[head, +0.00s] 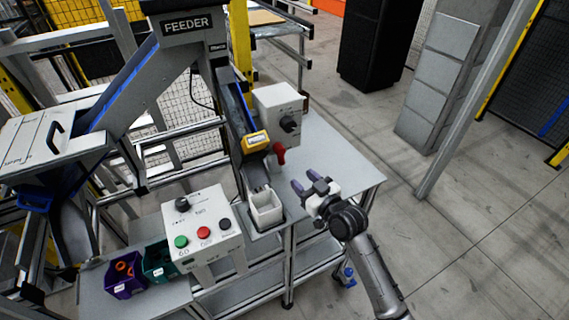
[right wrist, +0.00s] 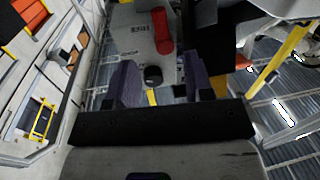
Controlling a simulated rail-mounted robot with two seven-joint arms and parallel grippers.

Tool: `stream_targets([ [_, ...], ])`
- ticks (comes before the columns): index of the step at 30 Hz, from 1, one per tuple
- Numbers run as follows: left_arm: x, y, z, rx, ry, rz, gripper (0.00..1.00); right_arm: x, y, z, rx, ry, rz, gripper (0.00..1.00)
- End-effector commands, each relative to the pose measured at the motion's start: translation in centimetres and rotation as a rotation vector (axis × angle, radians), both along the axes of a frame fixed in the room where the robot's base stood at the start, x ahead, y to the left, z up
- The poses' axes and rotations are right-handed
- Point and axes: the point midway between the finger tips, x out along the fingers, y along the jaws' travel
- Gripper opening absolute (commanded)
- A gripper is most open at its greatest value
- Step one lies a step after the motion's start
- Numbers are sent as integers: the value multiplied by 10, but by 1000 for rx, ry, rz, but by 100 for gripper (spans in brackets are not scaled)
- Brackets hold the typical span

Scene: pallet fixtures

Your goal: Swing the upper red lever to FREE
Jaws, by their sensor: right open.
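The red lever (head: 279,153) sits beside the lower end of the feeder chute, below a grey-white box with a black knob, in the head view. In the right wrist view the red lever (right wrist: 161,32) stands out from a grey plate with small lettering that I cannot read surely. My right gripper (head: 304,181) is open and empty, to the right of and a little below the lever in the head view, apart from it. In the right wrist view, its two fingers (right wrist: 160,85) are spread, with the lever beyond them. My left gripper is not in view.
A yellow block (head: 255,141) is on the chute end, above a white bin (head: 265,208). A button box (head: 203,230) with green and red buttons stands left. Purple (head: 124,275) and green (head: 158,262) bins stand further left. The grey table top (head: 340,165) is clear at right.

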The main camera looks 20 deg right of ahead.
Motion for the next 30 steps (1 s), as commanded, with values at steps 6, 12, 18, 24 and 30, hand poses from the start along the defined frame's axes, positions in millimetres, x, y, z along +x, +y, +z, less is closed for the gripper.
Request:
stream_targets([
  [6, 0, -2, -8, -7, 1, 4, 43, 41, 13, 0, 3, 0, 3, 48],
  [12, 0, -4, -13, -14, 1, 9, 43, 68, 21, -1, 1, 0, 2, 48],
  [18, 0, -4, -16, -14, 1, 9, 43, 84, 24, -1, 1, 1, 2, 48],
  [24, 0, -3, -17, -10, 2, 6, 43, 89, 26, 0, 0, 1, 1, 48],
  [30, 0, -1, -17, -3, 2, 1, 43, 89, 26, 0, 0, 1, 1, 48],
])
